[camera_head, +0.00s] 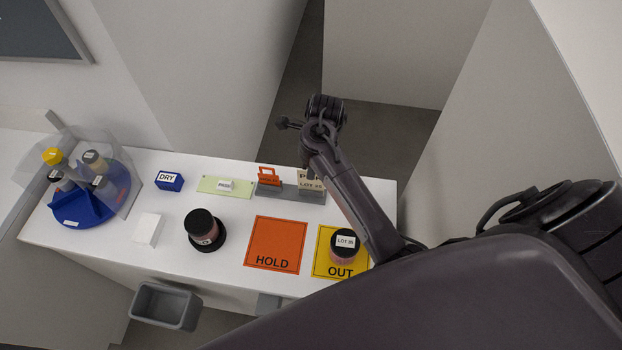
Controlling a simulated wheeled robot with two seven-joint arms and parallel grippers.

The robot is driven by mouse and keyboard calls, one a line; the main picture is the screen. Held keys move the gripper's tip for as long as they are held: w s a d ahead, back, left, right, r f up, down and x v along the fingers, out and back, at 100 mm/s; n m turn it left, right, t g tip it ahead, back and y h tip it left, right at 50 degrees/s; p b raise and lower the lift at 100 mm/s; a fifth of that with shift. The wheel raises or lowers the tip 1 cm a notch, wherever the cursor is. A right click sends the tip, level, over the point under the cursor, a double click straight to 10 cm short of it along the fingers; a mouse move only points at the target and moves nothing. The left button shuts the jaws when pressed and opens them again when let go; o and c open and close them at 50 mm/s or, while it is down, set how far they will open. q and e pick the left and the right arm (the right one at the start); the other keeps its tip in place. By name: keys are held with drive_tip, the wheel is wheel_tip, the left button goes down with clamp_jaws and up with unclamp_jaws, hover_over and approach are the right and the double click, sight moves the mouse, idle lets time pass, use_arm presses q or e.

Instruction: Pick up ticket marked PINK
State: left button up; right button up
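A cream ticket (308,185) stands upright in a grey rack (284,195) near the back edge of the white table. Its lower line seems to read LOT 35. Only a P shows of its upper line, because my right gripper covers the rest. My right gripper (311,174) is at the top of this ticket, its arm coming in from the right. The fingers are small and dark, so I cannot tell whether they are open, or shut on the ticket. An orange ticket (268,177) stands left of it in the rack. My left gripper is out of view.
An orange HOLD mat (275,240) lies in front of the rack. A dark-lidded jar (344,240) stands on the yellow OUT mat (322,262). Another dark-lidded jar (202,225), a white block (147,229) and a blue DRY block (169,182) are farther left.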

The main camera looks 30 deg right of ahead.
sight(311, 183)
drive_tip(key=f, duration=0.5)
drive_tip(key=shift+w+a+f, duration=0.2)
drive_tip(key=shift+w+f, duration=0.05)
drive_tip(key=shift+w, duration=0.1)
drive_tip(key=shift+s, duration=0.1)
clamp_jaws()
